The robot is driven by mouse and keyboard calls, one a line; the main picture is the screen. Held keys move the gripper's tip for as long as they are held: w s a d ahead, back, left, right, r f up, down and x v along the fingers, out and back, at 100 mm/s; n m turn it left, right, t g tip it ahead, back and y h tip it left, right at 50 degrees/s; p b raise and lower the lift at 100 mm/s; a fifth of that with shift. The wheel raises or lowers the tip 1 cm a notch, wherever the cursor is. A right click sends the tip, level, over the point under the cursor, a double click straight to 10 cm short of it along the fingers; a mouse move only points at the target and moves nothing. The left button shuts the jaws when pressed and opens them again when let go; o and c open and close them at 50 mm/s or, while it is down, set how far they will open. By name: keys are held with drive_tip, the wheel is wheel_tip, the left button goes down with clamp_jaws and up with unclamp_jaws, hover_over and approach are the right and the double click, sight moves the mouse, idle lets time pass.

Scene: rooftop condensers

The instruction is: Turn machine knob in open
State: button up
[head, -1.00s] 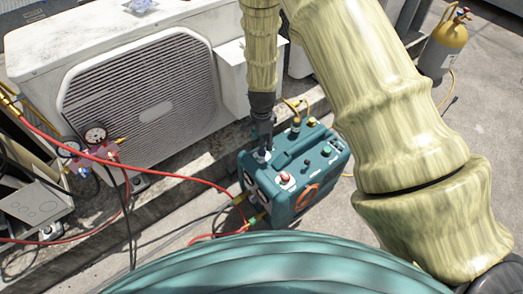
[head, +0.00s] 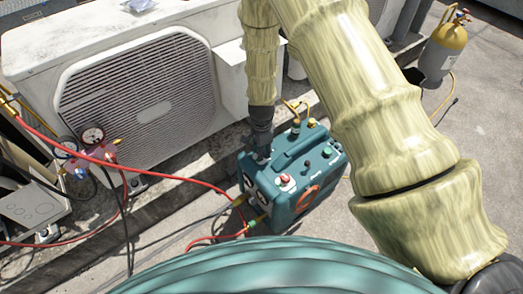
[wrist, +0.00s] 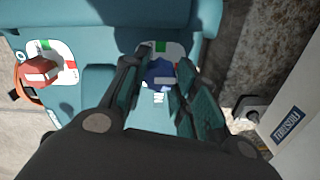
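The teal machine (head: 285,195) stands on the rooftop floor in the head view. In the wrist view its top (wrist: 95,30) has a blue knob (wrist: 160,74) on a dial plate with green, white and red marks. A second knob, red-orange (wrist: 38,75), sits on a similar plate at the left; it also shows in the head view (head: 285,179). My gripper (wrist: 160,68) points down at the machine, with one finger on each side of the blue knob. The fingers are apart; whether they touch the knob is unclear. In the head view my gripper (head: 262,150) hides the blue knob.
A white condenser unit (head: 140,95) stands behind the machine. The floor right of the machine is clear.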

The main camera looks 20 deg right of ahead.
drive_tip(key=shift+c, duration=0.7)
drive_tip(key=shift+r+n+p, duration=0.1)
drive_tip(key=shift+n+p, duration=0.2)
drive_tip(key=shift+p, duration=0.1)
drive_tip(key=n+p, duration=0.2)
drive_tip(key=p, duration=0.1)
drive_tip(key=shift+r+n, duration=0.2)
drive_tip(key=shift+n, duration=0.1)
drive_tip(key=n+p, duration=0.3)
drive_tip(key=n, duration=0.1)
drive_tip(key=shift+f+p, duration=0.1)
drive_tip(key=shift+p, duration=0.3)
drive_tip(key=n+p, duration=0.2)
drive_tip(key=n, duration=0.3)
drive_tip(key=shift+p, duration=0.35)
drive_tip(key=n+p, duration=0.1)
drive_tip(key=n, duration=0.3)
drive_tip(key=shift+f+n+p, duration=0.15)
drive_tip(key=shift+n+p, duration=0.25)
